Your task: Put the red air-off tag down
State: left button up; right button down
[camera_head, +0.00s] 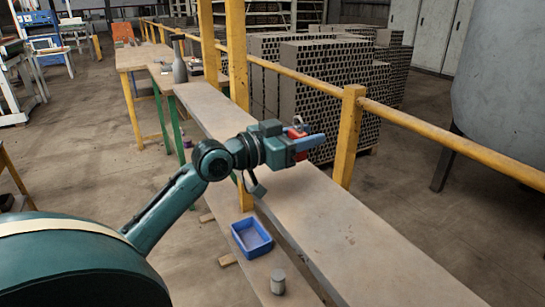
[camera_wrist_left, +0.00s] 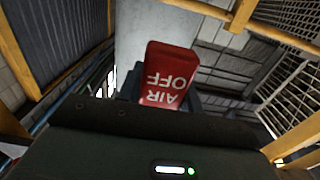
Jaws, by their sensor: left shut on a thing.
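My left gripper (camera_head: 304,141) reaches out over the long bench plank and is shut on the red air-off tag (camera_head: 296,132). In the head view only a small red part of the tag shows between the gripper's parts. In the left wrist view the tag (camera_wrist_left: 170,75) shows as a red block with white letters reading "AIR OFF", upside down in the picture. It is held up in the air, apart from the bench. My right gripper is not in view.
The bench plank (camera_head: 345,235) is bare below the gripper. A blue tray (camera_head: 252,237) and a grey cylinder (camera_head: 278,282) stand on a lower board. A yellow rail post (camera_head: 348,137) stands behind the gripper. Stacked hollow bricks (camera_head: 335,85) stand beyond the rail.

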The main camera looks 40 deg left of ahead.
pick_arm(q)
notch_tip(320, 180, down, 9)
jog(key=shift+r+b, duration=0.2)
jog(key=shift+b, duration=0.45)
jog(key=shift+f+b, duration=0.25)
jog(key=shift+b, duration=0.05)
jog(key=o, duration=1)
jog(key=shift+r, duration=0.1)
